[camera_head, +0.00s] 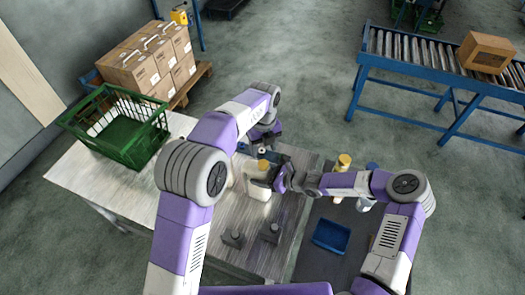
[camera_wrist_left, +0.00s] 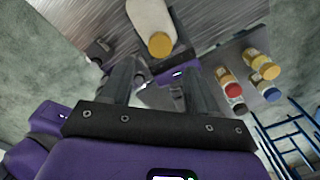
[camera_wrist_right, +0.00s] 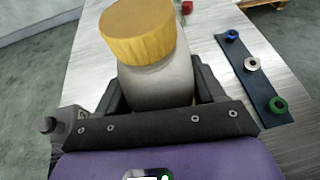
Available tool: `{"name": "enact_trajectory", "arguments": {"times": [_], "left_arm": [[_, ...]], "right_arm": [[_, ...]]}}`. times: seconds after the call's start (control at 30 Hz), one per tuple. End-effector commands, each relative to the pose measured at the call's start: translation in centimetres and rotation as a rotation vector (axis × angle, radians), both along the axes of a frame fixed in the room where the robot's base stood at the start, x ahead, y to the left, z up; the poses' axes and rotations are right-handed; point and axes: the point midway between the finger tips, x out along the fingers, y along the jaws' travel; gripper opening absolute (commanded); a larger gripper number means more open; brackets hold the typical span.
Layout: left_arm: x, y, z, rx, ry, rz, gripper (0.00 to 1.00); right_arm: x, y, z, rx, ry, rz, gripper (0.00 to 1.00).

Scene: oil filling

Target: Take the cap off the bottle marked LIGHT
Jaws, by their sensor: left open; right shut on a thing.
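A pale bottle (camera_head: 257,190) with a yellow cap (camera_head: 263,165) stands upright over the metal-topped table; I cannot read any label. My right gripper (camera_head: 282,178) is shut on the bottle's body from the right. The right wrist view shows the bottle (camera_wrist_right: 157,82) between both fingers, its yellow cap (camera_wrist_right: 138,30) on top and clear of them. My left gripper (camera_head: 263,146) is open and empty, above and behind the cap. In the left wrist view the cap (camera_wrist_left: 160,45) lies beyond the spread fingers, apart from them.
Several other capped bottles, one with a red cap (camera_wrist_left: 228,77), stand on a dark surface to the right. A blue tray (camera_head: 332,236) lies there too. A green basket (camera_head: 118,125) stands at the table's left. A blue strip with rings (camera_wrist_right: 262,85) lies on the table.

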Motion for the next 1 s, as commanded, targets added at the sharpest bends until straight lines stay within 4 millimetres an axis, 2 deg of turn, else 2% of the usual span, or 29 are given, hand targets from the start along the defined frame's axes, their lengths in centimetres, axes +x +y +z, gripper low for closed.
{"name": "enact_trajectory", "arguments": {"times": [0.17, 0.4, 0.6, 0.77, 1.0], "left_arm": [[0.0, 0.0, -1.0, 0.0, -0.001, 0.0, 0.6], [0.0, 0.0, -4.7, 0.002, 0.001, -0.001, 0.6], [0.0, 0.0, -7.1, 0.0, -0.001, 0.0, 0.6], [0.0, 0.0, -7.9, -0.001, -0.002, 0.0, 0.6], [0.0, 0.0, -7.9, -0.001, -0.003, 0.0, 0.6]], "right_arm": [[0.0, 0.0, 0.0, 0.001, 0.0, 0.0, 0.0], [0.0, 0.0, 0.0, 0.001, 0.0, 0.0, 0.0], [0.0, 0.0, 0.0, 0.001, 0.0, 0.0, 0.0], [0.0, 0.0, 0.0, 0.001, 0.0, 0.0, 0.0], [0.0, 0.0, 0.0, 0.001, 0.0, 0.0, 0.0]]}}
